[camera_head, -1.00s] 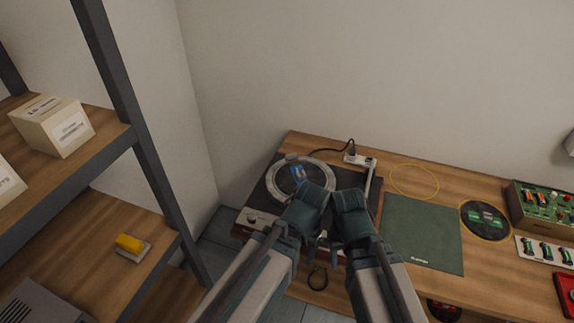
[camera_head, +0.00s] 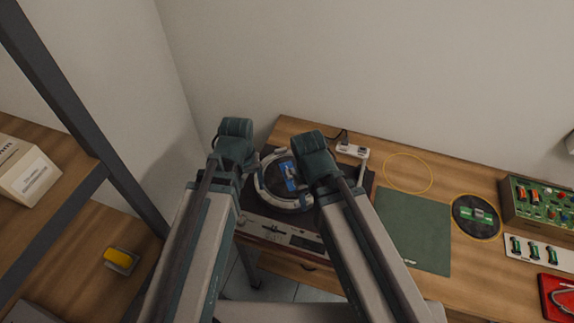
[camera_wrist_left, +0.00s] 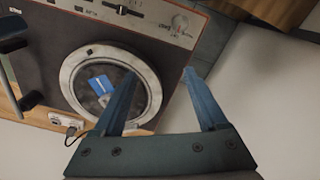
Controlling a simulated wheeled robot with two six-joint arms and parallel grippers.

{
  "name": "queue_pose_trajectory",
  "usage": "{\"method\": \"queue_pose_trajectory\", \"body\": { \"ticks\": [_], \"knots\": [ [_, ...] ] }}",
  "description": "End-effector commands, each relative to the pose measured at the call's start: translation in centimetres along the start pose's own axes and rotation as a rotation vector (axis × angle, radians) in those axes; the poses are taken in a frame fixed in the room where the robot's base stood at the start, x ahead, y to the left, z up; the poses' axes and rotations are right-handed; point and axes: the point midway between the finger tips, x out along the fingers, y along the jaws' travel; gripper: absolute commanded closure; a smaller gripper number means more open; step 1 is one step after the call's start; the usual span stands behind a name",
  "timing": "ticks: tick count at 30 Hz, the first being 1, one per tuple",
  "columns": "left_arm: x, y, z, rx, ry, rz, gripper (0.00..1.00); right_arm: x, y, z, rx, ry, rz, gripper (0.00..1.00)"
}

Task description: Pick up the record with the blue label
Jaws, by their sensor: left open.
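The dark record with the blue label (camera_head: 286,165) lies on the turntable (camera_head: 247,230), inside a pale ring (camera_head: 265,196). Part of it is hidden behind my right arm in the head view. In the left wrist view the record (camera_wrist_left: 117,78) and its blue label show clearly. My left gripper (camera_wrist_left: 162,73) is open and empty. One finger overlaps the ring's edge in that view, and the other is over the floor and wall side. In the head view the left gripper body (camera_head: 235,140) is left of the record. My right gripper (camera_head: 312,152) is just right of it, its fingertips hidden.
A green mat (camera_head: 415,232) lies right of the turntable. Another record with a green label (camera_head: 477,214) and a circuit box (camera_head: 540,200) are further right. A white socket block (camera_head: 351,150) stands behind. A shelf (camera_head: 85,190) stands at the left.

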Motion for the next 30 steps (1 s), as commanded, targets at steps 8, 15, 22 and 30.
{"method": "queue_pose_trajectory", "body": {
  "ticks": [8, 15, 22, 30],
  "knots": [
    [-2.9, -0.2, -3.1, -0.369, 0.013, 0.07, 0.25, -2.9, 0.3, 0.2, 0.0, 0.0, 0.0, 0.5],
    [-3.8, 1.8, -5.9, -0.828, -0.022, 0.147, 0.25, -3.7, 0.4, 0.2, 0.0, 0.0, 0.0, 0.5],
    [-4.0, 5.6, -8.2, -1.37, -0.123, 0.212, 0.25, -3.7, 0.3, 0.2, 0.0, 0.0, 0.0, 0.5],
    [-4.2, 8.2, -9.4, -1.735, -0.219, 0.23, 0.25, -3.7, 0.3, 0.2, 0.0, 0.0, 0.0, 0.5]
  ]
}}
